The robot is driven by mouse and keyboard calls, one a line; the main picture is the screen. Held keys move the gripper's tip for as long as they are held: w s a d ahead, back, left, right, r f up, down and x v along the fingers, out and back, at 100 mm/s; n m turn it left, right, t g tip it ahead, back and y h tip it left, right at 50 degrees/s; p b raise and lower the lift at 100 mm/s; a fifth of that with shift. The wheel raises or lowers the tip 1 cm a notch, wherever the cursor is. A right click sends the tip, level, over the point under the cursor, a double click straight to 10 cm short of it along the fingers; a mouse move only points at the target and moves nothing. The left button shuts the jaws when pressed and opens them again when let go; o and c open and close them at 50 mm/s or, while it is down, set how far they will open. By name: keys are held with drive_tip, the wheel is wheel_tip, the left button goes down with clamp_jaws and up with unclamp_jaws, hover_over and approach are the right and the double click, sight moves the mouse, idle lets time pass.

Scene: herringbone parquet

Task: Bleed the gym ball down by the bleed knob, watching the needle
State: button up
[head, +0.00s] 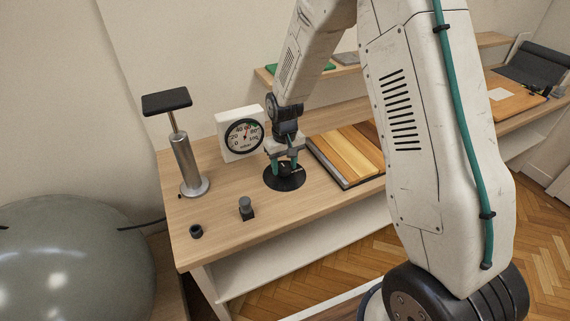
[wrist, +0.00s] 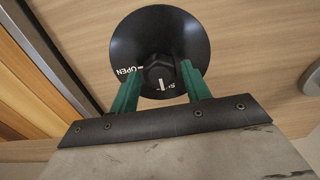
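The bleed knob (wrist: 158,75) is a dark hexagonal piece on a round black dish (wrist: 188,40) marked OPEN at left and a partly hidden word at right. A white line on the knob points toward the picture's bottom. My gripper (wrist: 159,72) has its green fingers on either side of the knob, with a small gap seeming to show at each. In the head view my gripper (head: 283,164) reaches down over the dish (head: 286,181). The white gauge (head: 225,150) stands behind it; its needle is too small to read surely. The grey-green gym ball (head: 75,260) is at lower left.
A silver hand pump (head: 188,165) stands at the table's left. A dark ring (head: 196,231) and a small dark plug-like piece (head: 246,209) lie near the front edge. Striped wooden boards (head: 350,152) lie right of the dish. A black hose (head: 140,227) runs by the ball.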

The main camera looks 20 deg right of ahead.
sight(285, 167)
drive_tip(key=shift+o, duration=0.4)
drive_tip(key=shift+r, duration=0.1)
wheel_tip(285, 167, up, 8)
drive_tip(key=shift+f, duration=0.2)
idle(0.3)
drive_tip(key=s+d+r, duration=0.1)
drive_tip(key=s+r, duration=0.6)
drive_tip(key=s, duration=0.4)
drive_tip(key=s+d+r+t, duration=0.1)
drive_tip(key=s+r, duration=0.6)
drive_tip(key=s, duration=0.4)
drive_tip(key=s+d+r+m, duration=0.1)
drive_tip(key=s+r, duration=0.6)
drive_tip(key=s, duration=0.4)
drive_tip(key=shift+s, duration=0.15)
